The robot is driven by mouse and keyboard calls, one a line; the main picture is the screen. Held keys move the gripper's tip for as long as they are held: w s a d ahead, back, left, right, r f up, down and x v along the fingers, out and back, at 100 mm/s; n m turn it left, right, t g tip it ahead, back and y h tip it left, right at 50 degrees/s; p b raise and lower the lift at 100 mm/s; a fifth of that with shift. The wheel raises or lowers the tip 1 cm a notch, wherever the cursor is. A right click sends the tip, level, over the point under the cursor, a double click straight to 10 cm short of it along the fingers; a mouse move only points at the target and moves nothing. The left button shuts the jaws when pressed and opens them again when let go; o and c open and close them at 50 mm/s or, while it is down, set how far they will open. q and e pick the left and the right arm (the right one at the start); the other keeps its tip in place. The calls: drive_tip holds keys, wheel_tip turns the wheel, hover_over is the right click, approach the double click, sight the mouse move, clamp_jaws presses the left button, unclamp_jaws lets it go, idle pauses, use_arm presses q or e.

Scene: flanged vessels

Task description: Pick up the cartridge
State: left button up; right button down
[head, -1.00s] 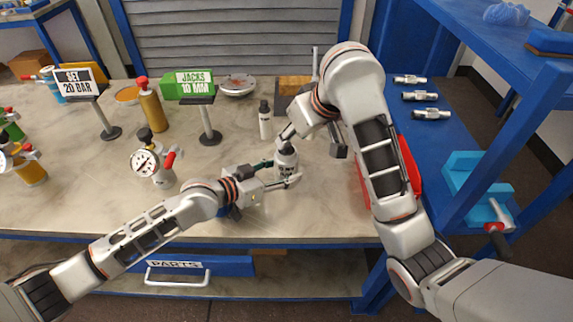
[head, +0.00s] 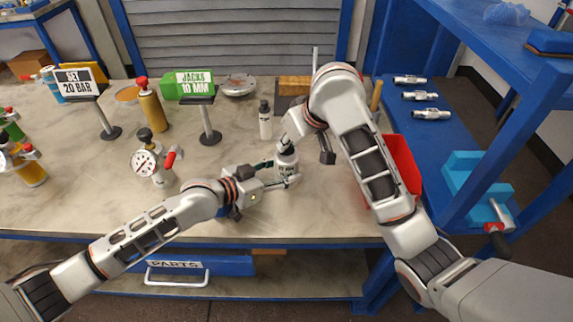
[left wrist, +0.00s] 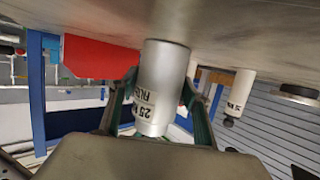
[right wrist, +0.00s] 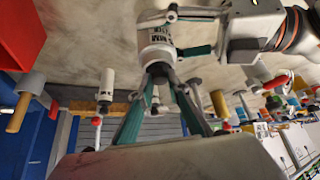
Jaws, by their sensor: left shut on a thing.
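The cartridge (head: 287,164) is a silver-grey cylinder with a dark-lettered label, upright over the bench's middle. My left gripper (head: 284,181) is shut on it from the left. In the left wrist view its green fingers flank the cartridge (left wrist: 160,80), whose flat end lies close to the bench top; I cannot tell if they touch. My right gripper (right wrist: 160,76) comes from above. In the right wrist view its fingertips draw together at the narrow top of the cartridge (right wrist: 157,42); whether they grip it is unclear.
A small white bottle with a black cap (head: 265,122) stands just behind. A red bin (head: 404,160) lies right, partly behind my right arm. A gauge (head: 147,163), an ochre cylinder (head: 151,108) and a green jacks box (head: 183,86) stand left.

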use_arm(q)
drive_tip(key=shift+f, duration=0.1)
use_arm(e)
wheel_tip(320, 180, up, 18)
idle(0.6)
use_arm(q)
drive_tip(key=o, duration=1)
